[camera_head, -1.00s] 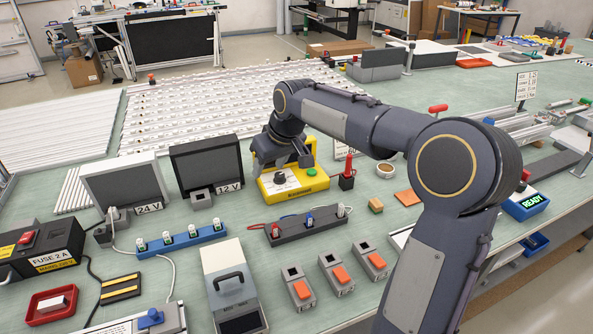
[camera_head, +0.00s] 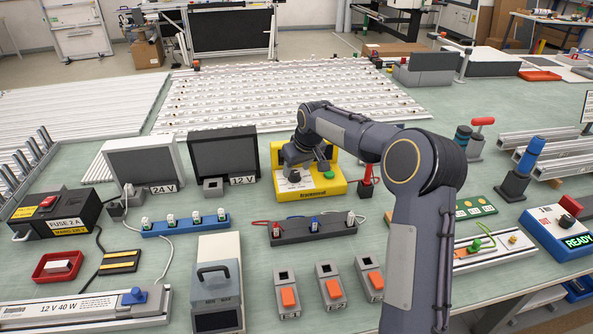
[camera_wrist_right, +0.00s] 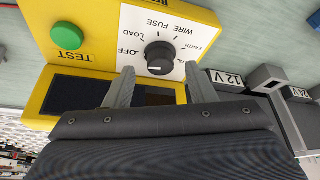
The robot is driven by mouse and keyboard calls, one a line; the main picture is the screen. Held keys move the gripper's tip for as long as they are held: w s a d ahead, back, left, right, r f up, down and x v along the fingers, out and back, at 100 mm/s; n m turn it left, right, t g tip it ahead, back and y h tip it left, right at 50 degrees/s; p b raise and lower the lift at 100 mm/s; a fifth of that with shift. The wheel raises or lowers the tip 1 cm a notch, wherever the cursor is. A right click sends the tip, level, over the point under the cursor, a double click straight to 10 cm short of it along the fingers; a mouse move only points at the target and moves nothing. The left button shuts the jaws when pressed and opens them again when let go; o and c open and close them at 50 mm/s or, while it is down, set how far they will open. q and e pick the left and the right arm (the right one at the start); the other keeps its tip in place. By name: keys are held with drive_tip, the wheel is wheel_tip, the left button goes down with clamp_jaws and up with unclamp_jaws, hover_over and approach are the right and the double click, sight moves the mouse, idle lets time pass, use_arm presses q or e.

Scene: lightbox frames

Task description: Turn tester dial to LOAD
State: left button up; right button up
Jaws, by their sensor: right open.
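The yellow tester (camera_head: 335,188) stands mid-bench in the head view, with a green button on top. In the right wrist view its face (camera_wrist_right: 40,60) shows upside-down labels OFF, LOAD, WIRE FUSE and EARTH around a black dial (camera_wrist_right: 159,57). A white mark shows on the dial's lower edge; which label it points to is hard to tell. My right gripper (camera_wrist_right: 159,72) is open, its two fingertips at either side of the dial's near edge with gaps showing. In the head view my right gripper (camera_head: 293,175) is over the tester's left part. My left gripper is out of view.
The 12 V box (camera_head: 222,150) and 24 V box (camera_head: 143,165) stand left of the tester. A red-handled post (camera_head: 366,185) is close on its right. A dark block with plugs (camera_head: 315,232) lies in front. The green TEST button (camera_wrist_right: 68,36) sits beside the dial.

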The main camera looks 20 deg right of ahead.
drive_tip(key=shift+x, duration=1.15)
drive_tip(key=c, duration=1)
drive_tip(key=shift+o, duration=0.2)
drive_tip(key=shift+a+m, duration=0.1)
drive_tip(key=shift+m, duration=0.2)
drive_tip(key=m+h, duration=0.1)
drive_tip(key=m, duration=0.1)
drive_tip(key=shift+a+m, duration=0.1)
drive_tip(key=shift+m, duration=0.2)
drive_tip(key=shift+r+m+h, duration=0.1)
drive_tip(key=shift+m+h, duration=0.9)
drive_tip(key=shift+m, duration=1.3)
drive_tip(key=shift+g, duration=0.3)
